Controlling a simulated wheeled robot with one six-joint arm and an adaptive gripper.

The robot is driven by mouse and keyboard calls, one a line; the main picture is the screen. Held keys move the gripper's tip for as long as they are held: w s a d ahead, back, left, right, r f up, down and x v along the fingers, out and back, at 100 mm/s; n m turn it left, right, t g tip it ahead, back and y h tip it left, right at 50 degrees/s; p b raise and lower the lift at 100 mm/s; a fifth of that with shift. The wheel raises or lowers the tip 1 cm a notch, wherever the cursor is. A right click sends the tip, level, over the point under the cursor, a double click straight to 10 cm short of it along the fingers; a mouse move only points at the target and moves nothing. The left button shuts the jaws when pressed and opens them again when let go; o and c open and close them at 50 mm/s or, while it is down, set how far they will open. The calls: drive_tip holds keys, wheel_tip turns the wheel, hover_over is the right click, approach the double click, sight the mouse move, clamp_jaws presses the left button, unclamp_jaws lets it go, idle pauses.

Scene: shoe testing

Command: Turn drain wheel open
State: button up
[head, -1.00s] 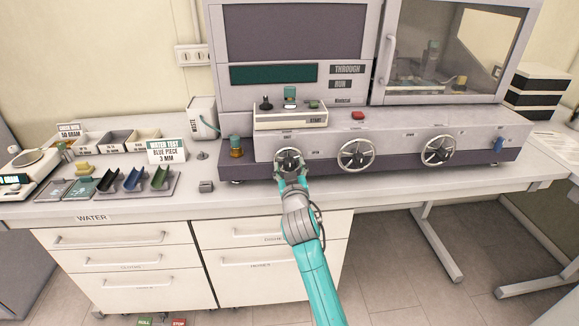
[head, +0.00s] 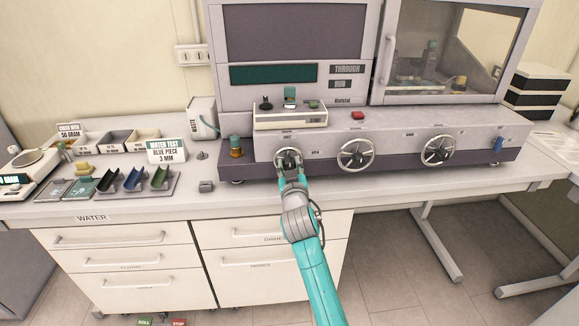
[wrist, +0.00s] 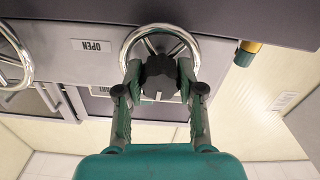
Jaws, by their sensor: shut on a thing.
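Three chrome handwheels sit along the front of the grey machine. The left wheel (head: 287,159) is the one at my gripper (head: 290,174). In the wrist view, this wheel (wrist: 131,45) has a dark central knob (wrist: 160,77), and the fingers of my gripper (wrist: 160,80) press on that knob from both sides. The gripper is shut on it. An "OPEN" label (wrist: 91,46) sits beside the wheel. The name label above the wheel is too small to read. The fingers partly cover the wheel's lower part in the head view.
The middle wheel (head: 356,154) and right wheel (head: 437,151) are to the right. A brass-and-green fitting (head: 236,147) stands left of the left wheel. The counter (head: 245,203) runs below, with drawers (head: 262,232) under it. Coloured trays (head: 134,179) lie at left.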

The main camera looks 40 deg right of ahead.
drive_tip(key=m, duration=0.4)
drive_tip(key=shift+m, duration=0.3)
drive_tip(key=m, duration=0.3)
drive_tip(key=shift+m, duration=0.3)
drive_tip(key=m, duration=0.4)
drive_tip(key=shift+m, duration=2.3)
drive_tip(key=o, duration=1.1)
drive_tip(key=shift+o, duration=0.2)
